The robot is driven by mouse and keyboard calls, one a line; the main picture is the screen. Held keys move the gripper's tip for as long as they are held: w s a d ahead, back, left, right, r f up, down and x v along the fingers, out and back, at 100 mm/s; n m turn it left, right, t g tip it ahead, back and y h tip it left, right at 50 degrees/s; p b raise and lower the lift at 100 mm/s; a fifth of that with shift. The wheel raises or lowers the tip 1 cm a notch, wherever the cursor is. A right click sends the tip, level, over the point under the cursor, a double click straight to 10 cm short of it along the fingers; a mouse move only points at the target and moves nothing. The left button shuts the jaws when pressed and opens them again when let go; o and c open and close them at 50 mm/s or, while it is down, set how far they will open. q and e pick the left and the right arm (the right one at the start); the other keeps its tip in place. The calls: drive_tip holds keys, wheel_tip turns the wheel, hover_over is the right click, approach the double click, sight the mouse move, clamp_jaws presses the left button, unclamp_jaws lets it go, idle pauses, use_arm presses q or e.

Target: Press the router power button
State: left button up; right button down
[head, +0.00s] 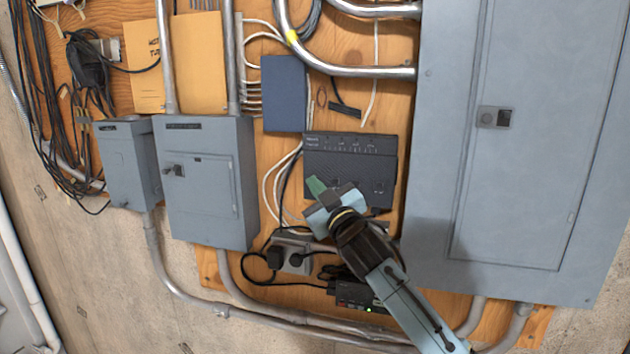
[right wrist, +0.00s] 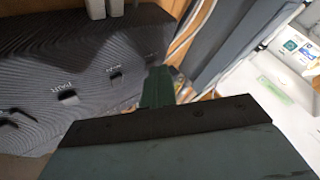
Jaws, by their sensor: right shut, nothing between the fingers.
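The black router (head: 350,158) is mounted on the plywood board, with a row of small marks along its upper part. In the right wrist view its dark ribbed face (right wrist: 60,60) fills the upper left, with small buttons (right wrist: 68,97) beside printed labels; one label reads "PAIR". My right gripper (head: 315,186) is shut and empty, its green fingertips in front of the router's lower left part. In the wrist view the fingertips (right wrist: 158,84) are near the router's end. I cannot tell whether they touch it. My gripper hides part of the router's lower edge. My left gripper is not in view.
A large grey panel (head: 530,150) stands close on the right. A grey switch box (head: 208,215) is on the left and a blue box (head: 284,93) above left. An outlet with plugs (head: 290,253), loose cables and a small black device (head: 355,295) lie below the router.

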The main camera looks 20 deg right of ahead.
drive_tip(key=shift+s, duration=0.1)
drive_tip(key=shift+s+a, duration=0.45)
drive_tip(key=shift+s, duration=0.1)
drive_tip(key=shift+f, duration=0.1)
drive_tip(key=s+a+p, duration=0.1)
drive_tip(key=s, duration=0.1)
drive_tip(key=s+a, duration=0.1)
drive_tip(key=s, duration=0.1)
drive_tip(key=shift+a+p, duration=0.35)
drive_tip(key=shift+a, duration=0.05)
idle(0.4)
